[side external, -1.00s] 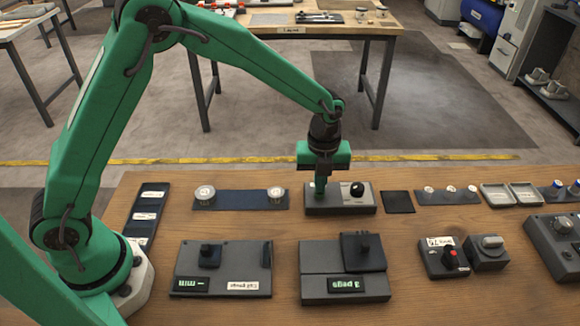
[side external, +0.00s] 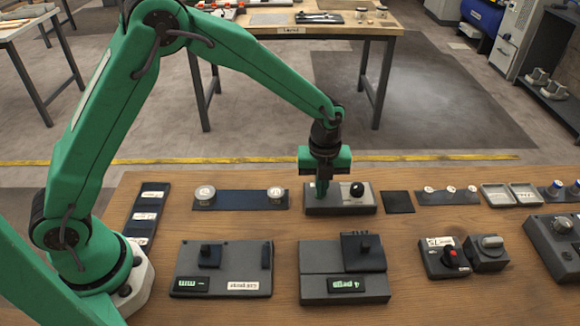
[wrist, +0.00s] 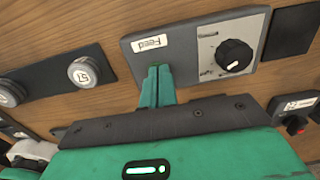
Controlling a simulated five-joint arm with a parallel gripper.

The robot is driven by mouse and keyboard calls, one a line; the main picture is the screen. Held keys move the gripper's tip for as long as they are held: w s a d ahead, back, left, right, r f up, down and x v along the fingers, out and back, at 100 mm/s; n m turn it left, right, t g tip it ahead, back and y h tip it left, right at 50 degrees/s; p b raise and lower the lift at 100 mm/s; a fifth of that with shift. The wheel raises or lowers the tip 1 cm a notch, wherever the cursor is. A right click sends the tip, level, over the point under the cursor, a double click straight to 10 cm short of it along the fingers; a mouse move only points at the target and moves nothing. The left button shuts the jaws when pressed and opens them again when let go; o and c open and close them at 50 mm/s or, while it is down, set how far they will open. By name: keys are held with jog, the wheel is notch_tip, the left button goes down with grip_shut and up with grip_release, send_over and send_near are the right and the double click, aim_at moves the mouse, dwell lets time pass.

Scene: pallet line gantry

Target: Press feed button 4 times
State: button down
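The feed box (side external: 345,210) is a grey box at the middle back of the bench. In the wrist view its white "Feed" label (wrist: 151,43) is at the left, and a black knob (wrist: 234,55) on a pale plate is at the right. My gripper (side external: 321,194) points down over the left part of the box. Its green fingers (wrist: 158,69) are together, with nothing seen between them. Their tips are just below the label in the wrist view, at the box's top face. The feed button is hidden under the tips; contact cannot be told.
A dark strip with two round pale dials (side external: 205,195) is left of the box. A dark square pad (side external: 397,202) is on its right. Nearer stand a panel with a small display (side external: 347,285) and a red-knobbed box (side external: 449,256). Bare wood lies between the rows.

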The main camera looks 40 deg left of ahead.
notch_tip(320, 180, up, 14)
dwell(0.7)
dwell(0.6)
jog(key=s+a+r+n+t, duration=0.3)
jog(key=s+a+r+n, duration=0.65)
jog(key=s+n, duration=0.35)
jog(key=s+a+f+n+t, duration=0.2)
jog(key=s+a+n, duration=0.4)
jog(key=s+n, duration=0.5)
jog(key=shift+n, duration=1.5)
jog(key=shift+s, duration=0.1)
